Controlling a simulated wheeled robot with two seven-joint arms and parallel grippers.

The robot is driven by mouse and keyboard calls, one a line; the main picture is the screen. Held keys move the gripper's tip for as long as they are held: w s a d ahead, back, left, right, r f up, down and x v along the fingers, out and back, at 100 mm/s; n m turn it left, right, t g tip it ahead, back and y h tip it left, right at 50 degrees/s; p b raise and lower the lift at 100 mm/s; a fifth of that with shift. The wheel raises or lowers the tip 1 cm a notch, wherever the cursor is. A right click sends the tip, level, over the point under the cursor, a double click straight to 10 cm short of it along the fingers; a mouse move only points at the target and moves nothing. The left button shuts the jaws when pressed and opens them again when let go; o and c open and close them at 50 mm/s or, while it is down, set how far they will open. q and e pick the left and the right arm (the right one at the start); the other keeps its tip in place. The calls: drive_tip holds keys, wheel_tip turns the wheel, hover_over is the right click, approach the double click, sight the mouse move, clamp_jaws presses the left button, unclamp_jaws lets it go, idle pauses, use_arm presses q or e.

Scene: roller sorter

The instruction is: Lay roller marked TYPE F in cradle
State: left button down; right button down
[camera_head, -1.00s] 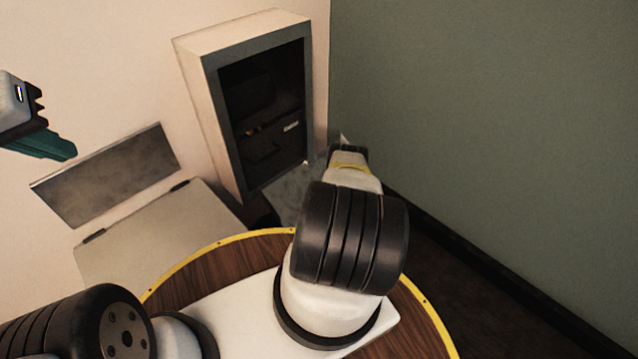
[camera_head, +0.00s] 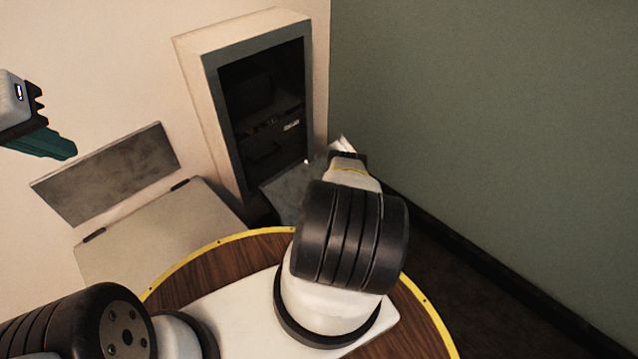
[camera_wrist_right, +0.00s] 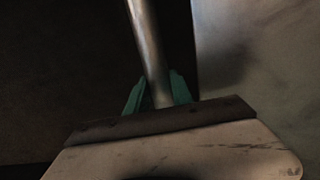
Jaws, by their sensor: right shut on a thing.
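In the right wrist view a slim, shiny metal roller (camera_wrist_right: 148,40) stands slightly tilted between the teal fingers of my right gripper (camera_wrist_right: 157,92), which is shut on it. No TYPE F marking can be read on it. In the head view my right arm reaches away and hides that gripper and most of what it holds. My left gripper (camera_head: 62,150) hangs at the left edge, over the pale wall; only one teal finger shows clearly, so its opening cannot be judged. I cannot make out a cradle in either view.
A pale wall cabinet (camera_head: 198,95) with a dark recess and a small white label (camera_head: 291,126) stands ahead. A grey panel (camera_head: 105,175) is above a beige lidded box (camera_head: 150,240) at left. A grey slab (camera_head: 288,188) lies below the cabinet. A green wall (camera_head: 500,130) bounds the right.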

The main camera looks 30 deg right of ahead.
drive_tip(key=shift+s+a+f, duration=0.25)
drive_tip(key=shift+s+a, duration=0.05)
drive_tip(key=c, duration=1)
unclamp_jaws()
drive_tip(key=shift+w+d, duration=0.1)
drive_tip(key=shift+c, duration=0.2)
drive_tip(key=shift+r, duration=0.1)
drive_tip(key=shift+w, duration=0.1)
